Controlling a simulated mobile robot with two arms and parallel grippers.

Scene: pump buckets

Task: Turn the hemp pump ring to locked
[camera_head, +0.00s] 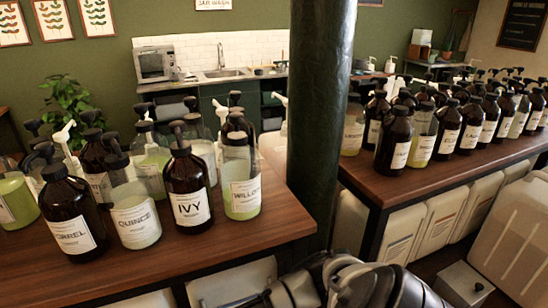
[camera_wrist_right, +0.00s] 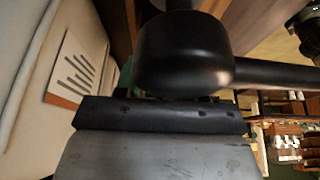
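Dark brown and clear pump bottles stand in a group on the left wooden table. Readable labels include SORREL (camera_head: 68,225), QUINCE (camera_head: 132,215), IVY (camera_head: 190,190) and WILLOW (camera_head: 241,188). I cannot read a hemp label on any bottle, so I cannot pick out its pump ring. Several labels are hidden or too small. My right arm shows at the bottom middle of the head view, below the table tops; its fingertips cannot be made out. The right wrist view shows a dark rounded part with a rod, close up; I cannot tell what it is. My left gripper is not in view.
A dark green column (camera_head: 318,120) stands between the left table (camera_head: 215,247) and the right table (camera_head: 375,185). More pump bottles (camera_head: 395,140) crowd the right table. Pale canisters (camera_head: 440,218) stand beneath it. The front strip of the left table is bare.

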